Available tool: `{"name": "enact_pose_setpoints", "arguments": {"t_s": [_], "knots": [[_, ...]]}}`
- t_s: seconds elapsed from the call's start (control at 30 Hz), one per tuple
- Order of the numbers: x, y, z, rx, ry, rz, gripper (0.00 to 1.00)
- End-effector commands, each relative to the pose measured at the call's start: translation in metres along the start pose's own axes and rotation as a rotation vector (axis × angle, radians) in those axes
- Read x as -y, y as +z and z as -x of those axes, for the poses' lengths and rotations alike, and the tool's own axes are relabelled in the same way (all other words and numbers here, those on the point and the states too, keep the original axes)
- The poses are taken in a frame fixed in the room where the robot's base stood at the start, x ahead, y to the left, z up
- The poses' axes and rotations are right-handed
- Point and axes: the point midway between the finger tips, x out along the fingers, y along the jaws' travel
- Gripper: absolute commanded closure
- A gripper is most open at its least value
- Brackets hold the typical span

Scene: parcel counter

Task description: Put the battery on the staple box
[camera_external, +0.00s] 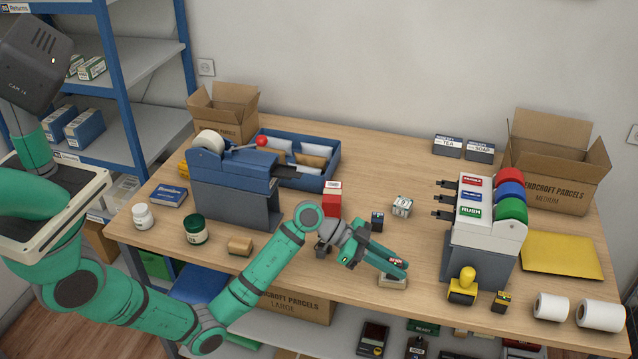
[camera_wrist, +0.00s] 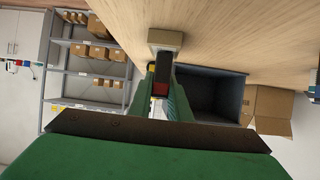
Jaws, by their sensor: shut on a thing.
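My gripper (camera_external: 397,269) is low over the front middle of the counter, its fingers pointing right. It is shut on the battery, a small thing whose red part (camera_external: 397,261) shows between the fingers. In the wrist view the battery (camera_wrist: 160,88) shows red and dark between the fingertips. A small pale block (camera_external: 392,281) lies just under the fingertips; it also shows in the wrist view (camera_wrist: 165,38). I cannot tell whether they touch. No label reading staples is legible; small boxes include a red and white one (camera_external: 332,203) and a dark blue one (camera_external: 377,222).
A white cube (camera_external: 402,206) stands behind my gripper. The label dispenser (camera_external: 486,225) and yellow stamp (camera_external: 463,286) are to the right. A blue-grey machine (camera_external: 235,185), a green jar (camera_external: 195,231) and a brown block (camera_external: 240,246) are to the left.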

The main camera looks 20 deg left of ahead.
Motion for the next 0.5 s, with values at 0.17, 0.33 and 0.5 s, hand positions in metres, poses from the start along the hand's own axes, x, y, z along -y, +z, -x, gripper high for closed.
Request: {"name": "enact_pose_setpoints", "arguments": {"t_s": [0.17, 0.33, 0.5], "knots": [[0.0000, 0.0007, -0.0003, 0.000, 0.000, 0.000, 1.00], [-0.0002, 0.0023, -0.0012, 0.000, 0.000, -0.001, 0.64], [-0.0002, 0.0022, -0.0011, 0.000, 0.000, 0.000, 0.64]]}}
